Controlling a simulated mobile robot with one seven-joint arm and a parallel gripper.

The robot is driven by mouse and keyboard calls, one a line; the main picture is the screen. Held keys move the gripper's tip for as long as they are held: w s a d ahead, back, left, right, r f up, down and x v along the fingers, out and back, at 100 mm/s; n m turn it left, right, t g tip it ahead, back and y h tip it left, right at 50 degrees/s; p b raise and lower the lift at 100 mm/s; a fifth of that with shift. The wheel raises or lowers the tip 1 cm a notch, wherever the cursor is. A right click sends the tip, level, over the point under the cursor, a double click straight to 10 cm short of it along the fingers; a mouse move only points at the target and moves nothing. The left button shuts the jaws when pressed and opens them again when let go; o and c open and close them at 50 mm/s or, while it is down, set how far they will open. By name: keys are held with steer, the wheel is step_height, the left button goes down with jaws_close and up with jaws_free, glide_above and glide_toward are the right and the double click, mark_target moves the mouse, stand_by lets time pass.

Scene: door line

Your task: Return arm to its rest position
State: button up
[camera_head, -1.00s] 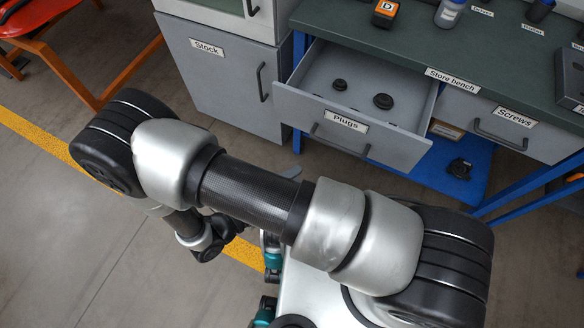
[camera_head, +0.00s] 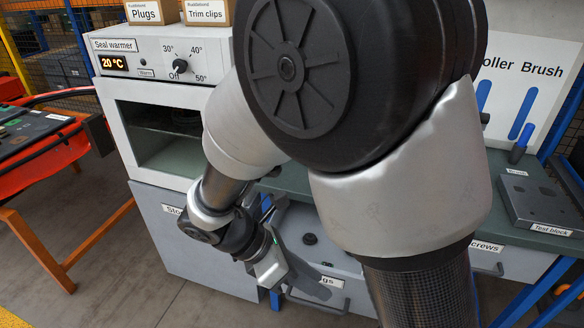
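My arm is folded up close in front of the camera and covers the middle and right of the view. My gripper (camera_head: 292,272) hangs at the lower middle, in front of the Plugs drawer (camera_head: 331,291). Its fingers are partly turned away, so I cannot tell whether they are open or shut. I see nothing held in it. The drawer stands open below the bench, and a black plug (camera_head: 310,239) shows inside it.
The seal warmer (camera_head: 140,48) reads 20 °C, its front open onto a dark interior. The Stock cabinet (camera_head: 190,245) is below it. The test block (camera_head: 543,203) and a blue brush (camera_head: 521,143) are right. A red-orange cart (camera_head: 62,145) stands left. Open floor shows lower left.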

steer(key=s+d+r+m+t+y, duration=0.25)
steer(key=d+r+m+y, duration=0.2)
steer(key=r+m, duration=0.55)
steer(key=s+d+r+m+t+y, duration=0.1)
steer(key=d+r+m+t+y, duration=0.25)
steer(key=d+r+m, duration=0.6)
steer(key=a+r+m+p, duration=0.3)
steer(key=a+r+p, duration=0.1)
steer(key=r+p, duration=0.6)
steer(key=shift+r+g+p, duration=0.25)
steer(key=shift+g+p, duration=0.05)
steer(key=shift+p, duration=0.9)
steer(key=shift+s, duration=0.1)
